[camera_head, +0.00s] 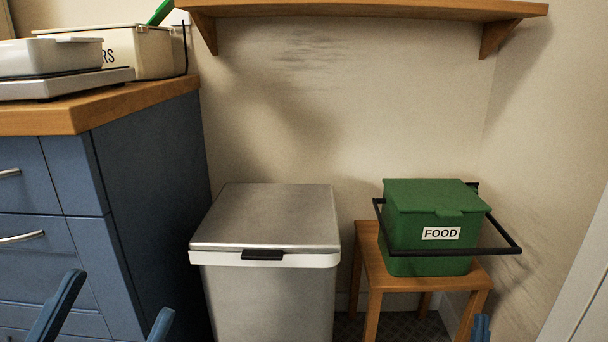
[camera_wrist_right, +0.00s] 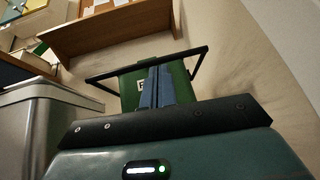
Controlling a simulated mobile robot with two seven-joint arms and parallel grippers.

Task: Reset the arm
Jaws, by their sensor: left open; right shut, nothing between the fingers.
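My left gripper (camera_head: 120,293) shows at the bottom left of the head view. Its two blue fingers are wide apart with nothing between them, in front of the blue cabinet. My right gripper (camera_head: 481,326) shows only as a small blue tip at the bottom right of the head view, below the stool. In the right wrist view its blue fingers (camera_wrist_right: 156,88) are together and empty. They overlap the green food bin (camera_wrist_right: 131,90) in that picture; I cannot tell the gap. The green bin (camera_head: 432,208), labelled FOOD, stands upright with its lid down.
The green bin sits on a wooden stool (camera_head: 368,263). A steel bin (camera_head: 265,215) with its lid down stands left of it. A blue cabinet (camera_head: 150,190) with a wooden top carries containers and a scale (camera_head: 65,84). A wooden shelf (camera_head: 360,10) is on the wall above.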

